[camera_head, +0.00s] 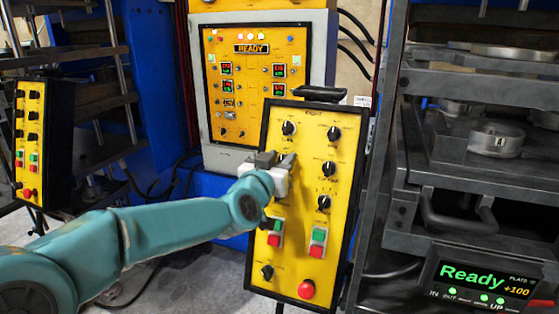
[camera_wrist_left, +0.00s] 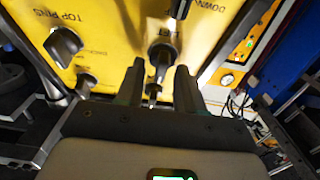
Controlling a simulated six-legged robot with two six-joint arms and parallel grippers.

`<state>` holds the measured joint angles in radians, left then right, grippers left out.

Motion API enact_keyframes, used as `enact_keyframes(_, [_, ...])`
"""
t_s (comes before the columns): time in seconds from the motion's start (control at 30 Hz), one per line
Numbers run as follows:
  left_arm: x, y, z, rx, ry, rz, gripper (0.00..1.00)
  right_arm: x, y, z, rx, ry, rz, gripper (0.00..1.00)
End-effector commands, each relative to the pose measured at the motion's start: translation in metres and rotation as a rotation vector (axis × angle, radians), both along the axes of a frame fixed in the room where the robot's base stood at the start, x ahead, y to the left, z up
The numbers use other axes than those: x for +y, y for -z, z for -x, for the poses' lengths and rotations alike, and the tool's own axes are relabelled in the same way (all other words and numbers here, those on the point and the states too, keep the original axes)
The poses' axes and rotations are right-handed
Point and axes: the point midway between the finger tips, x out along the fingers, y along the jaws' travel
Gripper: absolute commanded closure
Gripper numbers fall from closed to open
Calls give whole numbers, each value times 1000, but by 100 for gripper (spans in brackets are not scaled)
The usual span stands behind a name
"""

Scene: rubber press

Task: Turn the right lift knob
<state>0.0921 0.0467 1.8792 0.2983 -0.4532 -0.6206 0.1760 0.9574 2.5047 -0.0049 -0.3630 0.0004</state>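The right control panel (camera_head: 305,235), yellow with a dark frame and marked RIGHT, stands upright at the centre of the head view. My left gripper (camera_head: 276,158) is in front of its upper left part and hides some of it. In the left wrist view, the fingers of my left gripper (camera_wrist_left: 160,76) are apart. A black knob (camera_wrist_left: 160,56) with a partly hidden label starting with L, likely the lift knob, shows between and just beyond the fingertips. I cannot tell whether they touch it. My right gripper is in neither view.
Other black knobs stand close by, one marked TOP PINS (camera_wrist_left: 65,46) and one at the panel's upper left (camera_head: 288,128). Lower are push buttons (camera_head: 318,241) and a red stop button (camera_head: 306,290). The press (camera_head: 470,150) is to the right; its display (camera_head: 480,282) reads Ready.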

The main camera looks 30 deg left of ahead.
Motion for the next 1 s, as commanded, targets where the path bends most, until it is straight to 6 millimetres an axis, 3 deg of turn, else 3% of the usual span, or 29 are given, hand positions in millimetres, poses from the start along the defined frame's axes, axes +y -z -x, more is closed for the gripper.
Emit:
enact_keyframes(0.07, [0, 0, 0, 0, 0, 0, 63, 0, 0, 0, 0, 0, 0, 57])
enact_keyframes(0.17, [0, 0, 0, 0, 0, 0, 95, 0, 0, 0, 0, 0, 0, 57])
enact_keyframes(0.2, [0, 0, 0, 0, 0, 0, 100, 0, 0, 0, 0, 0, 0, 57])
enact_keyframes(0.57, [0, -1, 0, -12, -19, 47, 100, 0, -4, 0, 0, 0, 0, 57])
enact_keyframes(1.0, [1, -2, 1, -84, -131, 350, 100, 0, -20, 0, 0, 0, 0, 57])
